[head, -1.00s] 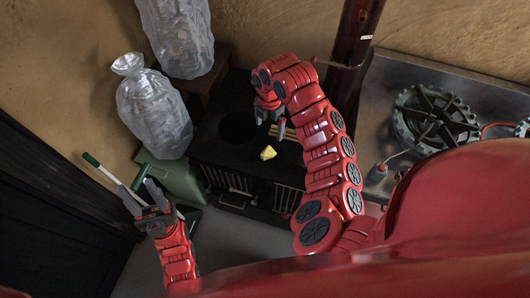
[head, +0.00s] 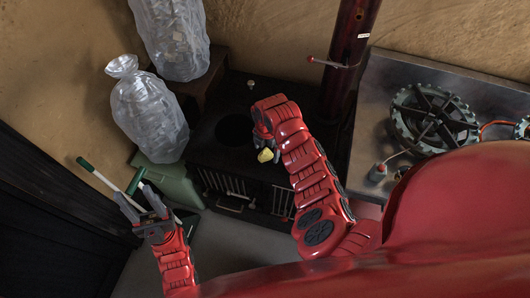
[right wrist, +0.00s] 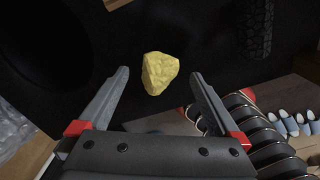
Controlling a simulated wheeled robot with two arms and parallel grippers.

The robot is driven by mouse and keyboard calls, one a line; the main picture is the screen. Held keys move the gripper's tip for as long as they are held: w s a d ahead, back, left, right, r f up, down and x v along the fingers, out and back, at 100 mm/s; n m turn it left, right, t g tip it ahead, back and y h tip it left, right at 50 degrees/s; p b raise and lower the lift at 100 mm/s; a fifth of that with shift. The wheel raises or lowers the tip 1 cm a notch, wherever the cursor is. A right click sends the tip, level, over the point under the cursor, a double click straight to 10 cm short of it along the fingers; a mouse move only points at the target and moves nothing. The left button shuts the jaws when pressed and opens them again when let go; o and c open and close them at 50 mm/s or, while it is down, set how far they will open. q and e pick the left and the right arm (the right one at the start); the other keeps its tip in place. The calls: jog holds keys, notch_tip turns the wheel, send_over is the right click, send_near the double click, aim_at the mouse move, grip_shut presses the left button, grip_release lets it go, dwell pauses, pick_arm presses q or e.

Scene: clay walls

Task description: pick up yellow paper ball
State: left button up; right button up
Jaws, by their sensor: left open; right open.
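The yellow paper ball (head: 265,155) is a small crumpled lump on the black stove top (head: 190,150), near its front edge. In the right wrist view the ball (right wrist: 159,73) shows between and slightly beyond the fingertips, with gaps on both sides. My right gripper (head: 262,141) is open and empty beside the ball; its fingers are partly hidden by the wrist in the head view. In the right wrist view both fingers of the right gripper (right wrist: 160,88) are spread. My left gripper (head: 138,199) is open at lower left, away from the ball, by green-tipped handles.
Two clear plastic bags (head: 150,112) stand left of the stove. A green bin (head: 170,182) and white rods with green ends (head: 100,175) are at lower left. A dark red stovepipe (head: 350,50) rises behind; a metal table with a gas burner (head: 435,117) is at right.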

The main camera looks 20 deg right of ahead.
jog(key=shift+f, duration=1)
jog(key=c, duration=1.4)
jog(key=shift+r, duration=0.1)
